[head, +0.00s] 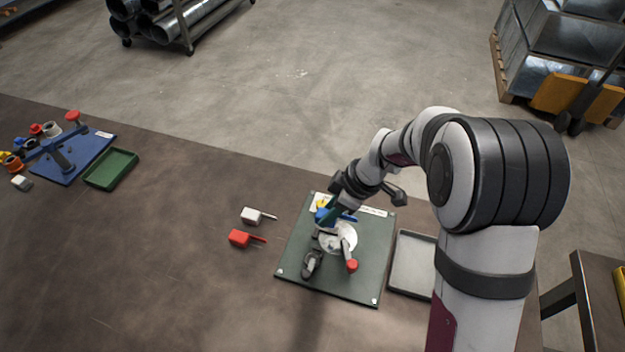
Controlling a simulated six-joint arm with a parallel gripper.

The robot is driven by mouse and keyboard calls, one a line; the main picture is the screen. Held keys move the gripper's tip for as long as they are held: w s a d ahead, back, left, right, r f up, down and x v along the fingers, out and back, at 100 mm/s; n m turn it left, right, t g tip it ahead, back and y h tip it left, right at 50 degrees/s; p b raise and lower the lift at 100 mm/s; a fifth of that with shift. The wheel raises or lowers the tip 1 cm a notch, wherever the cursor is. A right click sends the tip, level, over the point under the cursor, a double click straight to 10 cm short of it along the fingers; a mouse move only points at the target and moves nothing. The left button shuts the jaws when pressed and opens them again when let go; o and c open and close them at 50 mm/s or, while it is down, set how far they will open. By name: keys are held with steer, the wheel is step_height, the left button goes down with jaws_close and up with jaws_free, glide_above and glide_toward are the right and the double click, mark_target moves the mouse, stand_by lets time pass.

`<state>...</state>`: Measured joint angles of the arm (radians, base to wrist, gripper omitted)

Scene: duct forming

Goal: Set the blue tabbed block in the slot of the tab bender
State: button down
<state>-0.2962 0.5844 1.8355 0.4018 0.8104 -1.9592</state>
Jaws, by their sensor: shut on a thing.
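The tab bender sits on a dark green base plate (297,262). It has a pale round disc (345,238), a lever with a red knob (352,265) and a grey part at the front left. The blue tabbed block (322,216) shows at the upper left edge of the disc, with a blue strip reaching right. My gripper (331,211) is shut on the blue block, over the back part of the plate. The slot is hidden, and I cannot tell whether the block touches the bender.
A white tabbed block (250,215) and a red tabbed block (239,238) lie left of the plate. A grey tray (402,278) stands right of it. A blue fixture (75,165) and green tray (110,168) are far left. The table between is clear.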

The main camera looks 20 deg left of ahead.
steer(key=shift+s+d+f, duration=0.25)
steer(key=shift+s+d, duration=0.1)
steer(key=shift+s, duration=0.1)
steer(key=shift+f, duration=3.25)
steer(key=shift+c, duration=2.3)
jaws_free()
